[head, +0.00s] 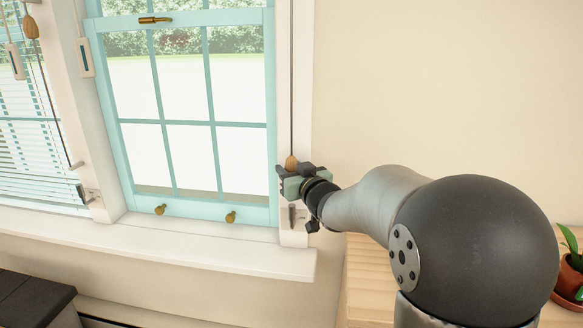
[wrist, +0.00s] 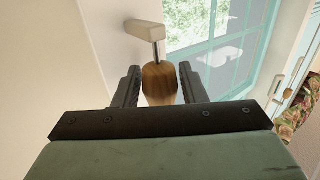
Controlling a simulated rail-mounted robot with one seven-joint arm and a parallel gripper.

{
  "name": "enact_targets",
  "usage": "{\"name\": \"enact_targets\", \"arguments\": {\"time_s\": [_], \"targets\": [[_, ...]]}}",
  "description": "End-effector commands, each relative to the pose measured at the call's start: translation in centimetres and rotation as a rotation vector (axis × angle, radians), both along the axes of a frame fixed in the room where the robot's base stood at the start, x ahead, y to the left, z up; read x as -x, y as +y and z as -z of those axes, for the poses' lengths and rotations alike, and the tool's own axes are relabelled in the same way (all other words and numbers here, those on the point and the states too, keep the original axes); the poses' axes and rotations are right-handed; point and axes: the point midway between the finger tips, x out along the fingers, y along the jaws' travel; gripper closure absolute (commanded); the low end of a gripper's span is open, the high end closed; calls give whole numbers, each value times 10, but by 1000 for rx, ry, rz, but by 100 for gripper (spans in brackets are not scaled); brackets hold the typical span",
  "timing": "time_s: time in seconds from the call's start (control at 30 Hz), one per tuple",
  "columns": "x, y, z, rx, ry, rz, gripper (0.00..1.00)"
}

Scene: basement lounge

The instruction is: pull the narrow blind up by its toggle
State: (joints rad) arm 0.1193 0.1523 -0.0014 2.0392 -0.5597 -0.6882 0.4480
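A wooden toggle (head: 291,162) hangs on a thin cord (head: 291,80) along the right side of the teal window. My gripper (head: 299,172) is at this toggle, just under its visible top. In the wrist view the toggle (wrist: 160,82) is between the two fingers (wrist: 159,85), which lie close against both its sides; the gripper looks shut on it. The toggle's lower end is hidden by the gripper. No blind shows over the visible part of the teal window (head: 190,120); its top is out of view.
Another wooden toggle (head: 31,27) hangs at the left, beside a lowered white slatted blind (head: 30,160). A white sill (head: 200,245) runs below the window. A wooden surface (head: 368,285) with a potted plant (head: 570,285) is at the lower right.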

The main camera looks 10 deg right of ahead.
Motion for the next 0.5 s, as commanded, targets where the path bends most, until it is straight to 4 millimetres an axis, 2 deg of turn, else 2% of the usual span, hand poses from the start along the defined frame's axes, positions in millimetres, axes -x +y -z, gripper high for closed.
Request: {"name": "enact_targets", "arguments": {"time_s": [0.33, 0.5], "targets": [[3, -1, -4, -1, -9, 0, 62], [27, -7, -5, -1, -9, 2, 62]]}}
